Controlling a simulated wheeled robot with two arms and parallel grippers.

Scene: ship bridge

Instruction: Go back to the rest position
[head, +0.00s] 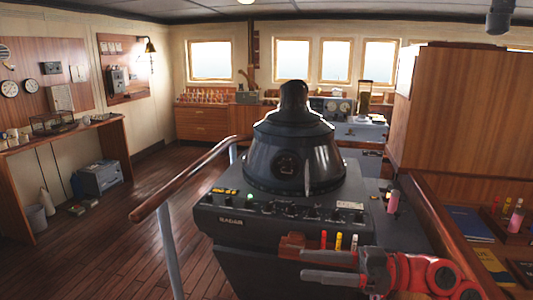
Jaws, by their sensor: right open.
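My right gripper (294,265) reaches in from the lower right, on a red arm. Its two dark fingers point left and are apart, with nothing seen between them. It is in front of the near edge of the black radar console (230,222). A small brown wooden holder (292,242) with red, yellow and pale pens shows just behind the upper finger, partly hidden by it. Whether the finger touches the holder cannot be told. My left gripper is not in view.
A wooden handrail (180,184) runs along the console's left side. A wooden desk at the right bears a blue book (468,223) and a pink bottle (516,217). A pink-topped item (392,202) stands at the console's right edge.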

